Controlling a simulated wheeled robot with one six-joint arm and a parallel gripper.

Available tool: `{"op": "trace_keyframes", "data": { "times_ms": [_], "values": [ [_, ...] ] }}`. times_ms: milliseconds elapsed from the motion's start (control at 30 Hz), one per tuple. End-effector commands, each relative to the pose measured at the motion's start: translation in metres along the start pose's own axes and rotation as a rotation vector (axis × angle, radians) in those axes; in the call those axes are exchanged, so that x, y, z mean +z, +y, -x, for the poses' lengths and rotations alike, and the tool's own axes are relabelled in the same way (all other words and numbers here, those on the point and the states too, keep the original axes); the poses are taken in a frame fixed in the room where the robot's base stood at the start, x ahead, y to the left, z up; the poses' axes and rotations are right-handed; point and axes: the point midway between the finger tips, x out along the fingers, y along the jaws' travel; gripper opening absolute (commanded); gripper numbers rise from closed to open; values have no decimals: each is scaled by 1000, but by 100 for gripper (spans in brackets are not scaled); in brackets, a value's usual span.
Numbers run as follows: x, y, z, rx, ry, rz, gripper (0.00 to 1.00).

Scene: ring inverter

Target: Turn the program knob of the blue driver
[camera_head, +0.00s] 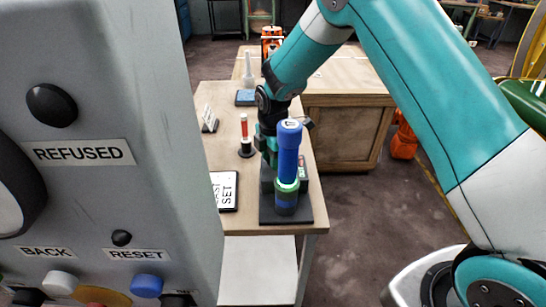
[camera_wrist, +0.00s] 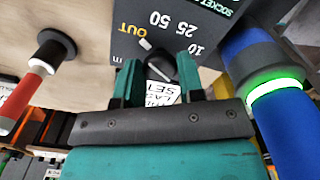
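The blue driver (camera_head: 289,155) stands upright on a dark base at the front of the bench, with a glowing green ring near its foot. In the wrist view the driver (camera_wrist: 285,125) is at the right, outside my fingers. The dark program knob (camera_wrist: 160,66), beside the printed OUT, 50, 25 and 10, shows between and just beyond my fingertips. My gripper (camera_wrist: 157,82) is open, with a teal finger on each side of the knob's line. I cannot tell whether either finger touches it. In the head view my gripper is mostly hidden behind the driver.
A white sign (camera_head: 224,191) lies left of the driver. A red-handled tool (camera_head: 244,128) stands behind on a dark round base; it also shows at left in the wrist view (camera_wrist: 18,100). A large grey panel (camera_head: 120,200) with buttons fills the left.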

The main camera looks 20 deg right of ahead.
Motion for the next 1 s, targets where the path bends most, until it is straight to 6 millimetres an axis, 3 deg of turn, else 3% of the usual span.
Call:
{"op": "trace_keyframes", "data": {
  "times_ms": [367, 1000],
  "values": [
    [0, 0, 0, 0, 0, -70, 12],
    [0, 0, 1, 0, 0, -538, 12]
  ]
}}
